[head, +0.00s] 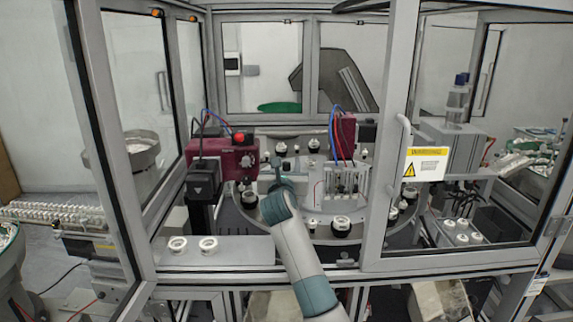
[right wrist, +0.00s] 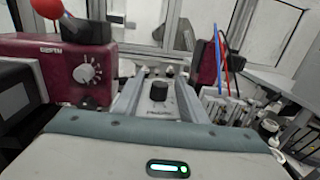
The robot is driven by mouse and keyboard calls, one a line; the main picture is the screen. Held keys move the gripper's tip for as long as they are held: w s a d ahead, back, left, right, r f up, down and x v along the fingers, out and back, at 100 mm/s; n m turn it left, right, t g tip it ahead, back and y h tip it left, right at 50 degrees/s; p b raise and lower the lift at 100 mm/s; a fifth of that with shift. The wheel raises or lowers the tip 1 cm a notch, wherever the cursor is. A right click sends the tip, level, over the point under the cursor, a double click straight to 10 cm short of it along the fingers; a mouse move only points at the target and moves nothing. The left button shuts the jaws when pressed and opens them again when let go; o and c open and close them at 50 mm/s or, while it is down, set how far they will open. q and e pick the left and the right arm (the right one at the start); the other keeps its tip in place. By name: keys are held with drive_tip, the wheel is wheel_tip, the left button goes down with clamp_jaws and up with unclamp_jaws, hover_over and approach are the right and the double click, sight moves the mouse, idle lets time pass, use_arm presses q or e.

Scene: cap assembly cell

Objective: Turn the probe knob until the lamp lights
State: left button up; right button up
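A maroon box (head: 225,157) stands left of centre, with a pale round knob (head: 246,161) on its front. The knob also shows in the right wrist view (right wrist: 88,73), with marks around it. A red dome lamp (head: 239,137) sits on top of the box; I cannot tell whether it is lit. It also shows in the right wrist view (right wrist: 47,7). My right gripper (head: 279,163) is right of the knob and apart from it. In the right wrist view its two fingers (right wrist: 159,76) are spread, with a black cylinder visible between them. My left gripper is not in view.
A second maroon box (head: 345,133) with blue and red cables stands right of my right gripper. Round parts sit on the turntable (head: 318,232). Two white rings (head: 208,243) lie on the front ledge. A framed door with a warning label (head: 426,164) stands at right.

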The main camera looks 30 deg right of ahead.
clamp_jaws()
drive_tip(key=shift+f, duration=0.1)
drive_tip(key=shift+a+f+m+g+h+b, duration=0.15)
drive_tip(key=shift+m+g+h+b, duration=0.3)
drive_tip(key=shift+b, duration=0.5)
drive_tip(key=m+g+h+b, duration=0.2)
drive_tip(key=m+g+b, duration=0.1)
drive_tip(key=b, duration=0.3)
drive_tip(key=m+g+h+b, duration=0.3)
drive_tip(key=g+b, duration=0.2)
drive_tip(key=b, duration=0.1)
drive_tip(key=shift+w+f+h+b, duration=0.1)
drive_tip(key=shift+h+b, duration=0.15)
drive_tip(key=shift+b, duration=0.1)
drive_tip(key=shift+r+m+g+h+b, duration=0.15)
drive_tip(key=shift+m+g+b, duration=0.5)
drive_tip(key=shift+g, duration=0.3)
drive_tip(key=shift+r+m+g+h+b, duration=0.1)
drive_tip(key=shift+m+g+h+b, duration=0.05)
drive_tip(key=shift+m+g+b, duration=0.65)
drive_tip(key=shift+g, duration=0.3)
